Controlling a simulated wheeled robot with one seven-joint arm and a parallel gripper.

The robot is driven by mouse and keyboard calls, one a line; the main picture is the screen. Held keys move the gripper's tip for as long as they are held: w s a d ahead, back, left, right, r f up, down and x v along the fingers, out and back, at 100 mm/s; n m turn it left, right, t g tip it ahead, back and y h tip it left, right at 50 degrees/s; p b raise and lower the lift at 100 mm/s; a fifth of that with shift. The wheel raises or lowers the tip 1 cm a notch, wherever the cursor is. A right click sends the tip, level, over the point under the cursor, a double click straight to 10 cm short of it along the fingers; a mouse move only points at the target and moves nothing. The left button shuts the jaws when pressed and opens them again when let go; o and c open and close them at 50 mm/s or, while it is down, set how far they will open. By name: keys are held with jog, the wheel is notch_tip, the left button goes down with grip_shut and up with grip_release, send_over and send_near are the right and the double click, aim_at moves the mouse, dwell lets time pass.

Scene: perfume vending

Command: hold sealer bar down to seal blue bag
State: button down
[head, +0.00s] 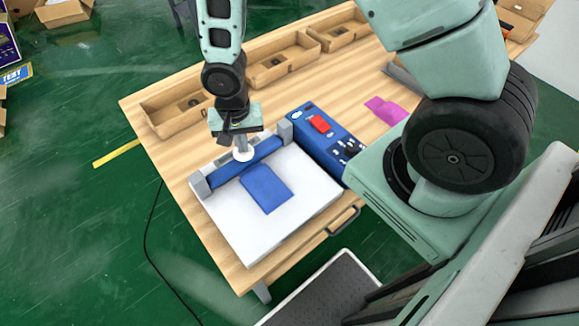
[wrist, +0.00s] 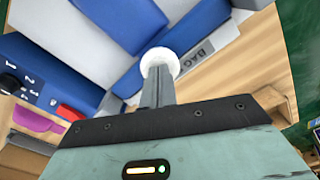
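The blue bag (head: 265,188) lies flat on the white plate of the sealer (head: 250,235), its far edge meeting the blue sealer bar (head: 262,151). The bar spans two grey end blocks and looks low against the plate. My gripper (head: 241,143) points down over the middle of the bar. Its fingers are together, with their tips at a white round pad (wrist: 160,62) on the bar. I cannot tell whether they grip the pad or only press on it. The bag (wrist: 122,20) also shows at the top of the wrist view.
The blue control box (head: 325,135) with a red switch (head: 319,123) adjoins the sealer's right side. A magenta bag (head: 386,110) lies farther right on the wooden table (head: 150,155). Open cardboard boxes (head: 283,65) line the back. A drawer handle (head: 345,221) projects from the front edge.

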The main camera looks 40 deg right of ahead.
jog(key=shift+s+f, duration=0.15)
jog(key=shift+s, duration=0.05)
notch_tip(320, 180, up, 9)
jog(key=p, duration=0.7)
jog(key=shift+w, duration=0.2)
dwell(0.3)
jog(key=s+a+r+n+b, duration=0.3)
jog(key=s+r+n, duration=0.3)
jog(key=s, duration=0.3)
jog(key=s+a+r+n+b, duration=0.3)
jog(key=s+r+n+b, duration=0.2)
jog(key=s, duration=0.4)
jog(key=r+n, duration=0.1)
jog(key=n, duration=0.1)
jog(key=shift+a+n+y, duration=0.15)
jog(key=shift+n+y, duration=0.15)
jog(key=shift+n, duration=0.1)
